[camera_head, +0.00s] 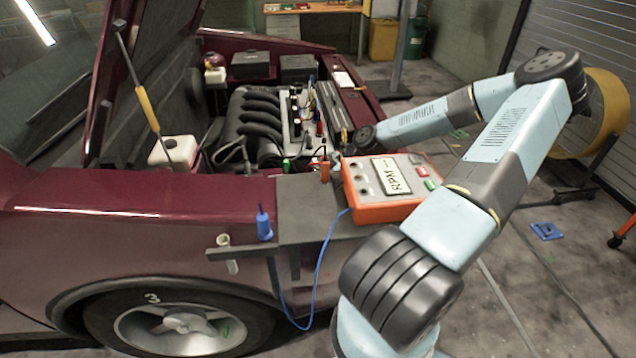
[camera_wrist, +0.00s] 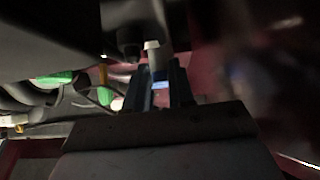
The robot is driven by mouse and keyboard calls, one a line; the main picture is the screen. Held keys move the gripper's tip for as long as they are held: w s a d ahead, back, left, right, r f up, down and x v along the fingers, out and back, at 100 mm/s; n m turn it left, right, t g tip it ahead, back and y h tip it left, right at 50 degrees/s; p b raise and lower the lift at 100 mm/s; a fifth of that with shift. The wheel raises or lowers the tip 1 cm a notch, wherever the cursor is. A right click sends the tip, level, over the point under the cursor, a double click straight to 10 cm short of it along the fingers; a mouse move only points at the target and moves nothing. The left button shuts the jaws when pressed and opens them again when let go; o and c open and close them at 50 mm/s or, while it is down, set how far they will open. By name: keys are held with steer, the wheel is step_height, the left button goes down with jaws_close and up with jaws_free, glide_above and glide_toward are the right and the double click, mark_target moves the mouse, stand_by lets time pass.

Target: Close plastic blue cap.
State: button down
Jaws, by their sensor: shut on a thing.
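In the wrist view, my gripper (camera_wrist: 160,78) has its two dark fingers close together around a small blue piece (camera_wrist: 161,84). A pale, blunt-ended piece (camera_wrist: 153,50) shows just beyond the fingertips. I cannot tell for sure whether the blue piece is the plastic cap. In the head view, my arm reaches left over the orange box to the engine bay's near edge. My wrist ends just behind the box, and the fingers are not clear there.
An orange RPM box (camera_head: 385,212) sits on a grey shelf (camera_head: 300,232) at the fender. A blue probe (camera_head: 264,224) stands on the shelf's left arm, its blue cable (camera_head: 318,275) hanging down. The raised hood (camera_head: 150,75) and its prop (camera_head: 143,100) bound the bay's left side.

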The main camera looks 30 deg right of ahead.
steer(key=shift+d+f, duration=0.1)
stand_by(0.3)
steer(key=c, duration=1)
jaws_free()
steer(key=shift+o, duration=0.2)
steer(key=v, duration=1.3)
steer(key=shift+d+r, duration=0.25)
